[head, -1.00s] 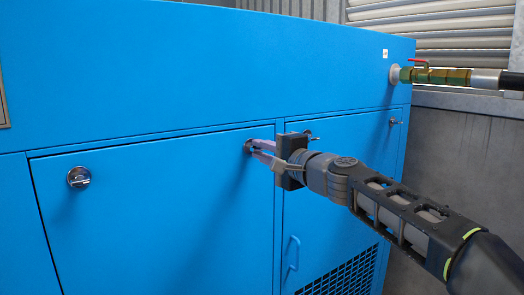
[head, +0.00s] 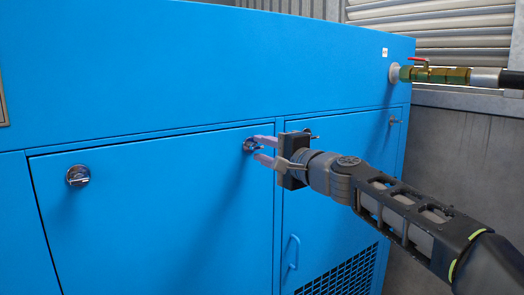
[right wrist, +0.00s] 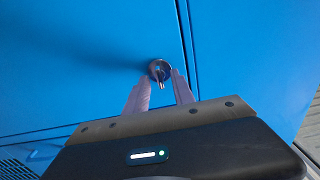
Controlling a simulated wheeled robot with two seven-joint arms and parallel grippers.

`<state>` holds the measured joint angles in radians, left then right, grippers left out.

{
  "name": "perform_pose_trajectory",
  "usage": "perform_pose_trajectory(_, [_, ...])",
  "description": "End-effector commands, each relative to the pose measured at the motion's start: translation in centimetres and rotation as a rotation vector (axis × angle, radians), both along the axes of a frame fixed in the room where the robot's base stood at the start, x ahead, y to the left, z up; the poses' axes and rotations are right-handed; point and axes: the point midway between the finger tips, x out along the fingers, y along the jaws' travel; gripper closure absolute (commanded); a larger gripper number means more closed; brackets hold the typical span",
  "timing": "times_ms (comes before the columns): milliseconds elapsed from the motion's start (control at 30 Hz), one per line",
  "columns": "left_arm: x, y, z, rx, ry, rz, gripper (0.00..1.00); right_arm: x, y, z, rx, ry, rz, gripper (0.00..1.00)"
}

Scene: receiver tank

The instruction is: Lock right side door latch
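The blue cabinet's left door (head: 160,215) has a round metal latch (head: 250,145) at its upper right corner. My right gripper (head: 260,148) is open, with its two pale fingers spread at that latch, one higher and one lower in the head view. In the right wrist view the latch (right wrist: 159,70) shows just beyond the fingertips, between the two fingers (right wrist: 160,88), with its small handle pointing out toward the gripper. I cannot tell if a finger touches it. My left gripper is out of view.
A second round latch (head: 78,175) is at the same door's upper left. The right door (head: 340,190) has a handle (head: 291,253), a grille (head: 345,275) and a latch (head: 393,121) at its far edge. A valve pipe (head: 440,75) sticks out at upper right.

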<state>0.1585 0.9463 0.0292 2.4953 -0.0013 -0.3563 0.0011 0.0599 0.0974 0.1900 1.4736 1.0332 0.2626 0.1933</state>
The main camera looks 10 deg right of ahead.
Motion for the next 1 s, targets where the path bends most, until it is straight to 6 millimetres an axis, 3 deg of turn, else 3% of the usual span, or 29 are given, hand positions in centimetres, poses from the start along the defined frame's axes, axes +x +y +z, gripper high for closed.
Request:
perform_pose_trajectory(433, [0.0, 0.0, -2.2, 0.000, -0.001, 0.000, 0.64, -6.0, -2.5, -0.2, -0.001, 0.000, -0.002, 0.70])
perform_pose_trajectory(1000, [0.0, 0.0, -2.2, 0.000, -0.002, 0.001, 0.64, -6.6, -2.8, -0.1, -0.007, -0.003, -0.005, 0.70])
